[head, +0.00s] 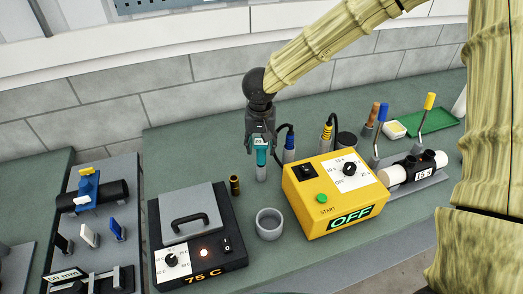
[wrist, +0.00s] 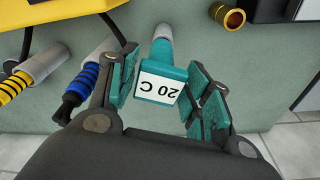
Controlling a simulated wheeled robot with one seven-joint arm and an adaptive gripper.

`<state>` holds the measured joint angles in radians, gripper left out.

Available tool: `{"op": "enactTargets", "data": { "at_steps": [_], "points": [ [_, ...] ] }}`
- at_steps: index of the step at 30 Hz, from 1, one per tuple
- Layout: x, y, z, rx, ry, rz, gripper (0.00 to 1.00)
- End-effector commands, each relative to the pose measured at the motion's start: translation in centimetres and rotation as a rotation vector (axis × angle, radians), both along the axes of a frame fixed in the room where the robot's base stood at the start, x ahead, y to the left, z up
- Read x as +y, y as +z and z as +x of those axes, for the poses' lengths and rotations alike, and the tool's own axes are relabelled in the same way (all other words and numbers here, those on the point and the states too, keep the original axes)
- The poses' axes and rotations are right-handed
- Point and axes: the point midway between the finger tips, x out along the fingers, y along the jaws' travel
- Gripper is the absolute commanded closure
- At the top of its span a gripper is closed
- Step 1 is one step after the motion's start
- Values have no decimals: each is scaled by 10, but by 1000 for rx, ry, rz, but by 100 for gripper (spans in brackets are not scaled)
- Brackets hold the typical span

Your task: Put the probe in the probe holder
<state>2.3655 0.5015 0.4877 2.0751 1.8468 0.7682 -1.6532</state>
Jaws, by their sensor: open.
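A teal probe (head: 262,153) with a white "20 C" label, also in the wrist view (wrist: 168,68), stands upright in the head view. Its lower end meets a small grey cylinder (head: 261,173), seemingly the probe holder, which shows beyond it in the wrist view (wrist: 162,32). How deep the probe sits in it is hidden. My gripper (head: 261,140) is above and around the probe's upper part, pointing down. In the wrist view its teal-padded fingers (wrist: 168,85) are open on either side of the label, with a gap at the right.
A blue tool (head: 289,142) and a yellow-striped tool (head: 326,134) stand close right in grey sockets. A yellow timer box (head: 335,200) reads OFF. A brass tube (head: 235,185), a grey cup (head: 269,222) and a black heater (head: 205,265) reading 75 C stand nearby.

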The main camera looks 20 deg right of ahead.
Motion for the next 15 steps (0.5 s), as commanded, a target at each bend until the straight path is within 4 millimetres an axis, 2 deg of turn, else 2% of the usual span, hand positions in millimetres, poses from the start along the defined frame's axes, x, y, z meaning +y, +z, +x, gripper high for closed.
{"op": "enactTargets", "data": {
  "at_steps": [9, 15],
  "points": [
    [3, 57, -7, -3, 0, 1, 51],
    [4, 79, -10, -1, -1, 1, 51]
  ]
}}
